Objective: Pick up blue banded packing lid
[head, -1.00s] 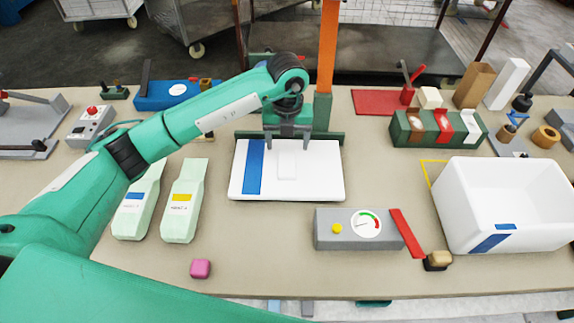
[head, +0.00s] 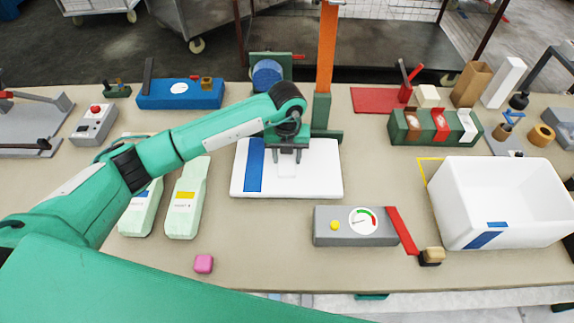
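The white packing lid (head: 318,181) with a blue band (head: 254,166) near its left end lies flat on the table, left of centre. A small raised white block-like grip (head: 287,170) stands out at its middle. My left gripper (head: 287,155) points down over the lid, its two dark fingers apart, one toward each side of the raised grip. Whether the fingers touch the grip cannot be told. The far edge of the lid is partly hidden by the gripper. My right gripper is not in view.
A white box (head: 455,205) with a blue band stands at the right. A grey gauge box (head: 353,239) lies in front of the lid, two pale green bottles (head: 185,205) to its left. An orange post (head: 327,60) rises behind it. A pink block (head: 203,264) lies near the front edge.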

